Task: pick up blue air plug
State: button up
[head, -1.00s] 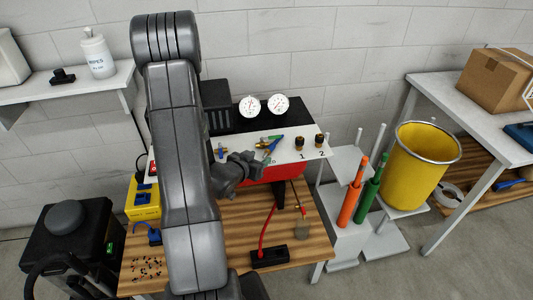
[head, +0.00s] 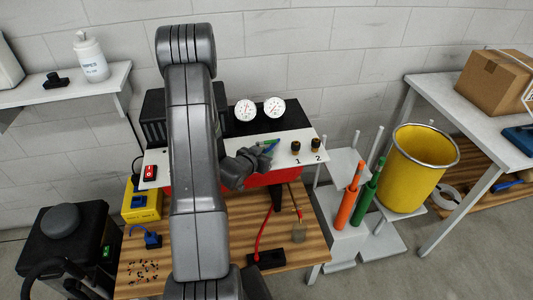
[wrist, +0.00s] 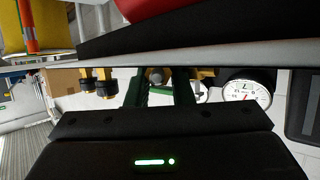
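My gripper (head: 265,147) is at the front panel, left of brass fittings 1 and 2. In the wrist view its two dark green fingers (wrist: 159,88) stand apart, with a small grey round part visible between them. I cannot tell whether they touch it. A small blue piece with a blue hose (head: 153,240) lies on the wooden table at the left, far from my gripper. It may be the blue air plug, but it is too small to be sure. My arm hides part of the panel and table.
A red hose runs to a black block (head: 266,259) on the wooden table (head: 310,228). A yellow box (head: 141,207) stands at the left, a yellow bin (head: 418,170) at the right.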

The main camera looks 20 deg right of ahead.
grip_shut()
jog(key=shift+r+b, duration=0.2)
jog(key=shift+b, duration=0.2)
